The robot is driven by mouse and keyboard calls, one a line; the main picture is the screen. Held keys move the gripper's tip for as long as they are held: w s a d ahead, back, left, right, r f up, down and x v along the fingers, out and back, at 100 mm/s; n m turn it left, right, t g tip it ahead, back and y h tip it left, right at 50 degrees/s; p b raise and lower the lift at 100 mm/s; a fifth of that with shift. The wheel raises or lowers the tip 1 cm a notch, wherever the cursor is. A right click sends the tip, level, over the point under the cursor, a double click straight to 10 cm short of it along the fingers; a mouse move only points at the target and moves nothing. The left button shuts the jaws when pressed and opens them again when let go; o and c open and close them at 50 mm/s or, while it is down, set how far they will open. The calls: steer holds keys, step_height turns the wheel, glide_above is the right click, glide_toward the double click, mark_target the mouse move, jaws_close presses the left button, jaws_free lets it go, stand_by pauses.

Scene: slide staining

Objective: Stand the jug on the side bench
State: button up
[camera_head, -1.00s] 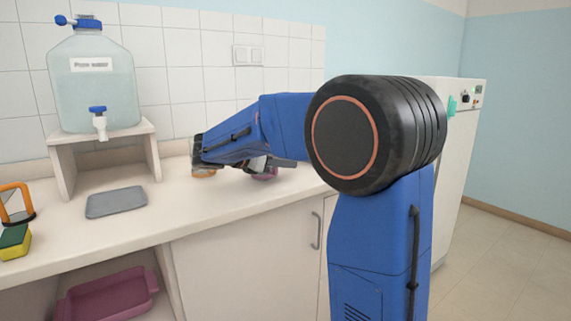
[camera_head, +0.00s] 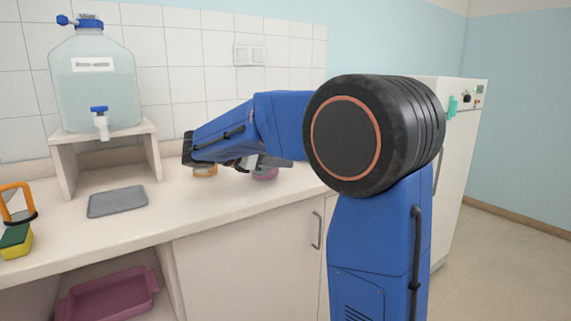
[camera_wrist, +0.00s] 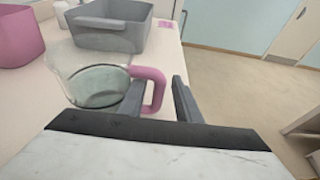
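In the wrist view a clear jug (camera_wrist: 92,82) with a pink handle (camera_wrist: 154,90) is at the left, on or just over a pale worktop; its contact with the surface is unclear. My gripper (camera_wrist: 158,92) is open, with the handle between its two dark fingers. The left finger overlaps the jug's side. A gap shows between the handle and the right finger. In the head view my arm hides most of this area, and I cannot make out the jug there.
A grey basin (camera_wrist: 112,30) stands behind the jug, and a pink container (camera_wrist: 18,38) at far left. In the head view, a water bottle (camera_head: 95,85) on a stand, a grey mat (camera_head: 117,201) and a sponge (camera_head: 15,240) are on the counter (camera_head: 190,215). Bare counter lies between.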

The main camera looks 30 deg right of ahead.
steer(key=v, duration=0.9)
steer(key=s+d+f+m+y, duration=0.1)
steer(key=s, duration=0.1)
steer(key=s+d+f+m+y, duration=0.1)
steer(key=s, duration=0.2)
steer(key=s+f+y, duration=0.1)
steer(key=s+f, duration=0.1)
steer(key=shift+s+d+f+m, duration=0.1)
steer(key=shift+s+d+m, duration=0.25)
steer(key=shift+d+m, duration=0.05)
steer(key=s+a+f+m+t+y, duration=0.1)
steer(key=s+a+f+m+y, duration=0.2)
steer(key=s, duration=0.5)
steer(key=s+a+f+m+t+y, duration=0.1)
steer(key=s+a+f+m+y, duration=0.2)
steer(key=s+f+m, duration=0.4)
steer(key=s+a+f+m+t+y, duration=0.2)
steer(key=s+f+m+y, duration=0.3)
steer(key=s+f, duration=0.4)
steer(key=shift+s+a+f+m+y, duration=0.3)
steer(key=shift+s+a+f, duration=0.1)
steer(key=shift+a, duration=0.35)
